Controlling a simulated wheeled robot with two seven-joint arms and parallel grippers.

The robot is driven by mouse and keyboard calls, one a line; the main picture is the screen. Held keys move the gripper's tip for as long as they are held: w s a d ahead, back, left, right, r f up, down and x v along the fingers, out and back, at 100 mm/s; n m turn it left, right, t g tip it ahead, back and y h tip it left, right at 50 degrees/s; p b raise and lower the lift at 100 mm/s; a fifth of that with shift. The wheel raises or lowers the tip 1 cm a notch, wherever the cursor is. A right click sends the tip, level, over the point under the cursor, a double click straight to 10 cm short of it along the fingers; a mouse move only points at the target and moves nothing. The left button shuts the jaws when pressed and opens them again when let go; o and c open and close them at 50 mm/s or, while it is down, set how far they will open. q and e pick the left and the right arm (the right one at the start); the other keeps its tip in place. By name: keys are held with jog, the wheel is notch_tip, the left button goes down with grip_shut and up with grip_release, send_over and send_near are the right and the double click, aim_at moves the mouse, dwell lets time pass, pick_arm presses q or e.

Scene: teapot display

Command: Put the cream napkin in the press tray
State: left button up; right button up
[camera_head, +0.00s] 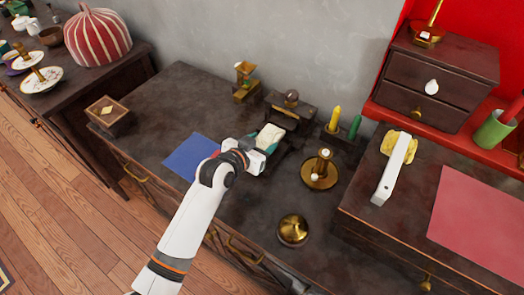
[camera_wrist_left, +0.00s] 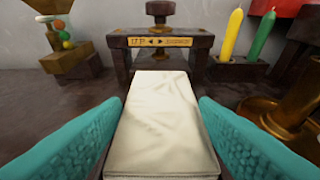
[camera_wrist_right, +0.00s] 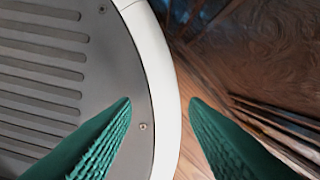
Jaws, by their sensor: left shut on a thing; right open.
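The cream napkin (camera_wrist_left: 162,125) is a folded, pale block between the teal fingers of my left gripper (camera_wrist_left: 160,112), which is shut on it. In the head view the napkin (camera_head: 270,136) is over the dark table, just in front of the press (camera_head: 291,105). In the left wrist view the dark press (camera_wrist_left: 160,42), with a brass plate and screw knob, stands straight ahead, beyond the napkin's far end. The press tray is hard to tell apart from the dark surfaces around the napkin. My right gripper (camera_wrist_right: 160,105) is open and empty, away from the napkin.
Yellow and green candles (camera_head: 344,123) and a brass candlestick (camera_head: 320,172) stand right of the press. A small brass-topped stand (camera_head: 245,83) is left of it. A blue cloth (camera_head: 192,157) lies left of my left gripper. A brass dome (camera_head: 293,230) sits near the front.

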pick_arm(q)
jog(key=shift+f, duration=1.65)
pick_arm(e)
jog(key=shift+w+d+f, duration=0.1)
jog(key=shift+d+f, duration=0.15)
jog(key=shift+d, duration=0.4)
pick_arm(q)
jog(key=shift+f+b, duration=0.15)
jog(key=shift+b, duration=0.15)
jog(key=o, duration=0.7)
